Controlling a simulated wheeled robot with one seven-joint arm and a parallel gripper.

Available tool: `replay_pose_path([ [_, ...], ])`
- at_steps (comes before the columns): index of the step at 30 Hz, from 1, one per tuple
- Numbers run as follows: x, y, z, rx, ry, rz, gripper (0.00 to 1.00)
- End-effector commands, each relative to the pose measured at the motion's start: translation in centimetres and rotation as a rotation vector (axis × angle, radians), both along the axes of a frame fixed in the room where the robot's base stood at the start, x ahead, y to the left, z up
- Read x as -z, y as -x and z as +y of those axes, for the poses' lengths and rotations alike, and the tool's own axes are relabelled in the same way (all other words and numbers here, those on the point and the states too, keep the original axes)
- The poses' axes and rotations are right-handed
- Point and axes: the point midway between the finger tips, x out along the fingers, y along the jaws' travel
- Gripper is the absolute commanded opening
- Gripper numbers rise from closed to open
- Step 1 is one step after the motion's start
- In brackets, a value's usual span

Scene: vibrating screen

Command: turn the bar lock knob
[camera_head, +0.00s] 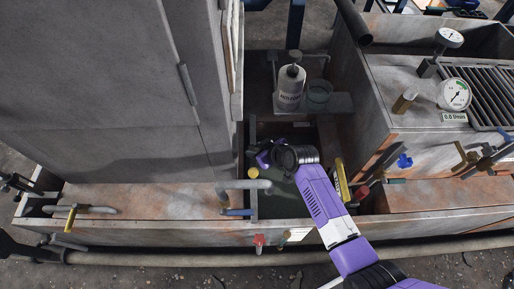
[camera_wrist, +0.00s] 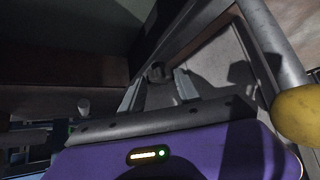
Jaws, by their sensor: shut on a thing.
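My purple arm reaches into the recess between the grey cabinet and the machine on the right in the head view, where my gripper (camera_head: 262,161) is mostly hidden behind its own wrist. In the wrist view, the two grey fingers of my gripper (camera_wrist: 159,82) stand on either side of a small dark knob (camera_wrist: 157,70). They are shut on this knob, which sits against a grey panel (camera_wrist: 215,65). The knob is small and dark, so its turn angle cannot be told. It is hidden in the head view.
A yellow rounded end (camera_wrist: 298,115) on a grey pipe is close at right in the wrist view; a yellow cap (camera_head: 253,173) shows beside my gripper in the head view. A white bottle (camera_head: 291,82) stands behind. A gauge (camera_head: 455,94) and a blue knob (camera_head: 404,161) are at right.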

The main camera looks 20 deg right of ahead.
Motion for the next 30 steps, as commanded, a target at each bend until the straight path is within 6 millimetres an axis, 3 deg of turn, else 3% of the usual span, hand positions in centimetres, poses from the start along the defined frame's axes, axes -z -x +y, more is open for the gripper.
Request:
replay_pose_path([
  [2, -0.1, 0.0, 0.1, -0.001, -0.002, -0.001, 0.0],
  [3, -0.1, 0.0, 0.1, -0.001, -0.002, -0.001, 0.44],
  [6, -0.1, 0.0, 0.1, -0.002, -0.001, -0.001, 0.61],
  [17, -0.3, 0.2, 0.0, -0.001, 0.0, -0.001, 0.61],
  [30, -4.8, 4.4, -1.3, -0.001, -0.002, -0.001, 0.61],
])
